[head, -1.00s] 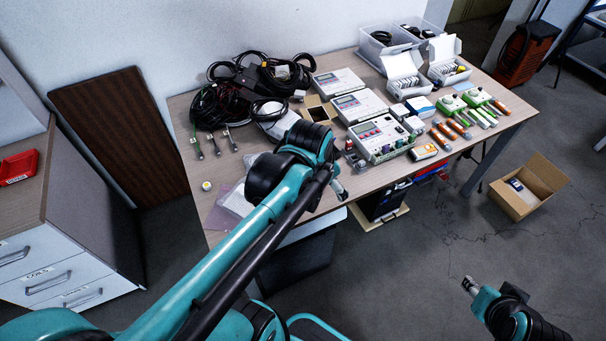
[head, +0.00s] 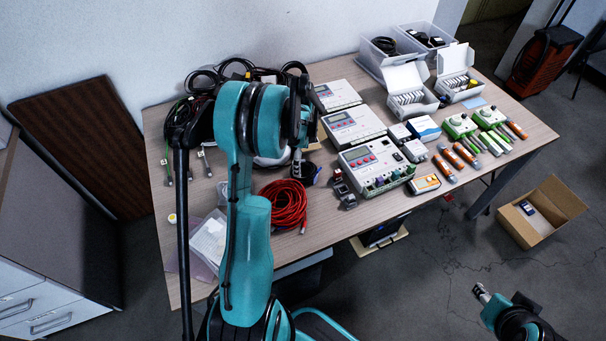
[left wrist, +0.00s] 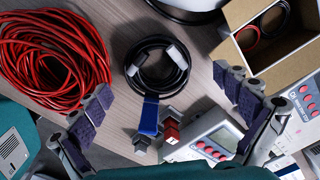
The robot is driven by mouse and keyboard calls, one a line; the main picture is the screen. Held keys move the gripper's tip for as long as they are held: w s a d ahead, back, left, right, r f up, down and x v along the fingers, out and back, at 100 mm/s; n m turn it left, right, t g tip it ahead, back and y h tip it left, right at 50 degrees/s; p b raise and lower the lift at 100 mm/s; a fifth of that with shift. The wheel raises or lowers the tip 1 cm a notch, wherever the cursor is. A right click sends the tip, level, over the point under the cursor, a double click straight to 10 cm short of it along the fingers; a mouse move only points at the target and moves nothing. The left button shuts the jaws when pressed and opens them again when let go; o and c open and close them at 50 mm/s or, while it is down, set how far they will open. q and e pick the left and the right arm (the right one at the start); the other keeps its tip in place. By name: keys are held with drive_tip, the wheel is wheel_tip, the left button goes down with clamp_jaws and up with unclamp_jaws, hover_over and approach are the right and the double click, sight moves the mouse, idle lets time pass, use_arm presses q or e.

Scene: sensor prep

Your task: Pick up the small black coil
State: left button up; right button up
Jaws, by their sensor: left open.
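The small black coil (left wrist: 158,68) lies on the table in the left wrist view, a ring of black cable with grey connector ends and a blue strap. My left gripper (left wrist: 163,82) is open, its fingers framing the coil from either side in that view; I cannot tell the height above it. In the head view my left arm reaches over the table, its gripper (head: 301,152) pointing down and the coil largely hidden there. My right gripper (head: 481,292) is low at the right, off the table; its jaws are too small to read.
A red cable coil (head: 286,204) lies beside the black coil; it also shows in the left wrist view (left wrist: 52,60). Grey meters (head: 374,163) stand to the right. An open cardboard box (left wrist: 268,38) and small connector blocks (left wrist: 170,131) are near the coil. Larger black cables lie at the back.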

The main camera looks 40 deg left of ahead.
sight(309, 165)
use_arm(q)
drive_tip(key=f+b, duration=0.1)
drive_tip(key=f, duration=0.1)
drive_tip(key=f+b, duration=0.1)
drive_tip(key=f, duration=0.1)
drive_tip(key=shift+s+d+f, duration=0.1)
drive_tip(key=shift+s+f, duration=0.1)
drive_tip(key=shift+f, duration=0.15)
drive_tip(key=shift+f+b, duration=0.3)
drive_tip(key=shift+b, duration=0.05)
drive_tip(key=shift+r, duration=0.1)
drive_tip(key=shift+c, duration=1.3)
drive_tip(key=c, duration=0.9)
